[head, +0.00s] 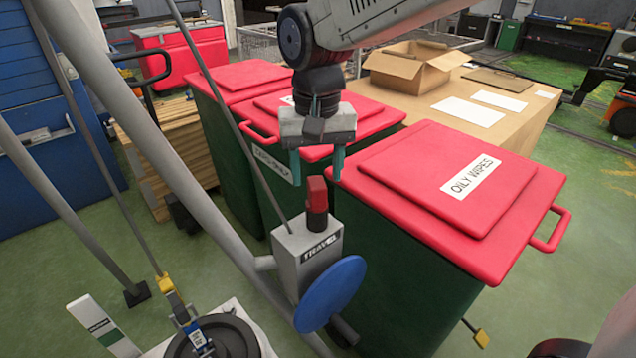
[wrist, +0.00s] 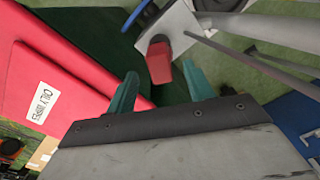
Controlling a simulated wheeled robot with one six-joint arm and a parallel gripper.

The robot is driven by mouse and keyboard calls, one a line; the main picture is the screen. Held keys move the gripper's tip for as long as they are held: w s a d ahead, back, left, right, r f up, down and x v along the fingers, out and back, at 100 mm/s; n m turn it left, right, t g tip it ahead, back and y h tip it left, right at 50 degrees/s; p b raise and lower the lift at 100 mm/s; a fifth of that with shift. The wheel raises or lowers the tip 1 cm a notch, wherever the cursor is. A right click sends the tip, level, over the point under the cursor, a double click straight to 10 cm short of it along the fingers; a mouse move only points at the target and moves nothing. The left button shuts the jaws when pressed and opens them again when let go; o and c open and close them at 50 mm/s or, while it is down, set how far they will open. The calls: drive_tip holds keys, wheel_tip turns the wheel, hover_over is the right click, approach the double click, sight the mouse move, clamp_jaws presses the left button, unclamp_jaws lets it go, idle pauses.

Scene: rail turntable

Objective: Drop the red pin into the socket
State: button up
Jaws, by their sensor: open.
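The red pin (head: 317,188) stands upright on top of a grey box (head: 306,262) labelled "TRAVEL". It has a blocky red head above a darker round lower part. How deep its foot sits, and the socket's opening, cannot be seen. My gripper (head: 316,175) is open, with its two teal fingers pointing down just above the pin, one to each side of its head in the head view. In the wrist view the pin (wrist: 159,62) shows between and slightly beyond the open fingertips (wrist: 161,78), with gaps on both sides. Nothing is held.
A blue disc (head: 331,294) is on the box's front side. Grey tubes (head: 150,150) rise at the left. A red-lidded bin (head: 450,190) marked "OILY WIPES" stands close on the right, with more red-lidded bins behind. A dark round wheel (head: 215,338) lies below left.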

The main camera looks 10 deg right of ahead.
drive_tip(key=shift+r, duration=1.8)
drive_tip(key=s+d+f+t, duration=0.1)
drive_tip(key=s+d+f, duration=0.1)
drive_tip(key=s+d, duration=1.7)
drive_tip(key=shift+s+d+f+m, duration=0.15)
drive_tip(key=shift+d+f+m, duration=0.25)
drive_tip(key=shift+d, duration=0.6)
